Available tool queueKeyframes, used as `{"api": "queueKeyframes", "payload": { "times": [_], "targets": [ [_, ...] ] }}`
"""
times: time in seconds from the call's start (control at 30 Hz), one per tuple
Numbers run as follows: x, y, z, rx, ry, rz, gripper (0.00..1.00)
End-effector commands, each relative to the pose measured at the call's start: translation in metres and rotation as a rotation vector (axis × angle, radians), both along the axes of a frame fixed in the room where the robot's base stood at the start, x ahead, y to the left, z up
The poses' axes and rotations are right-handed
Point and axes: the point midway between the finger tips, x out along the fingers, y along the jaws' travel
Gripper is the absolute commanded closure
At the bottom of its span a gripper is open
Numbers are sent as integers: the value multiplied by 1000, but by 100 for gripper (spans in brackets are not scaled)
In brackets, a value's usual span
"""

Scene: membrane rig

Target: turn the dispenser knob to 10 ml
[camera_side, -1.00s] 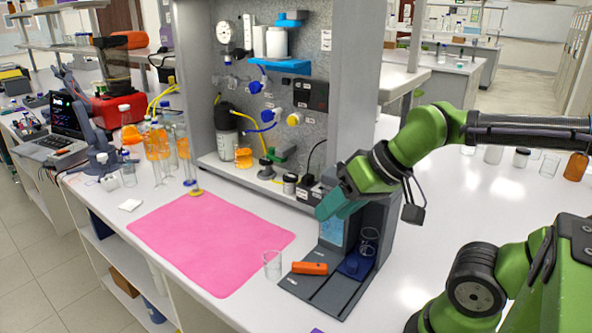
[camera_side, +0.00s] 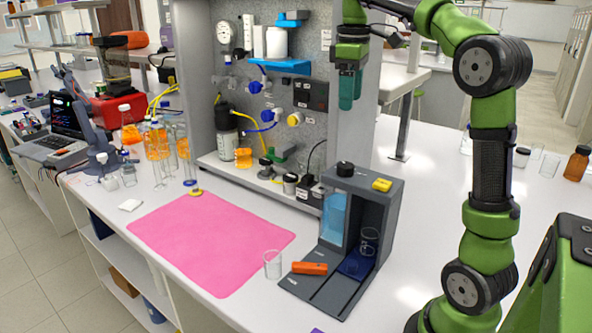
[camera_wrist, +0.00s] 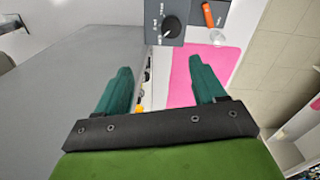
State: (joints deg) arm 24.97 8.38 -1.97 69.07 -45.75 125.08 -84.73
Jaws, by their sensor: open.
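The dark grey dispenser (camera_side: 381,219) stands upright on the white bench.
An orange object (camera_side: 310,268) lies on the dispenser's base, with a glass beaker (camera_side: 272,264) beside it. A pink mat (camera_side: 209,242) lies to the left. The grey rig panel (camera_side: 358,50) stands close behind my gripper.

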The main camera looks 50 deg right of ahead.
Motion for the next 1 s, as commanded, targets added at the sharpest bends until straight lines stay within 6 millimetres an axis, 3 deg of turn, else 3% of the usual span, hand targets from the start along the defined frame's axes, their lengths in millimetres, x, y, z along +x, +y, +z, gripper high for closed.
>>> {"api": "queueKeyframes", "payload": {
  "times": [0.1, 0.37, 0.53, 1.0],
  "targets": [
    [-5, 8, 12, 24, 9, 88, 31],
    [-8, 13, 2, 49, 25, 159, 31],
    [-9, 13, -25, 51, 26, 158, 31],
    [-8, 13, -125, 50, 25, 157, 31]
  ]
}}
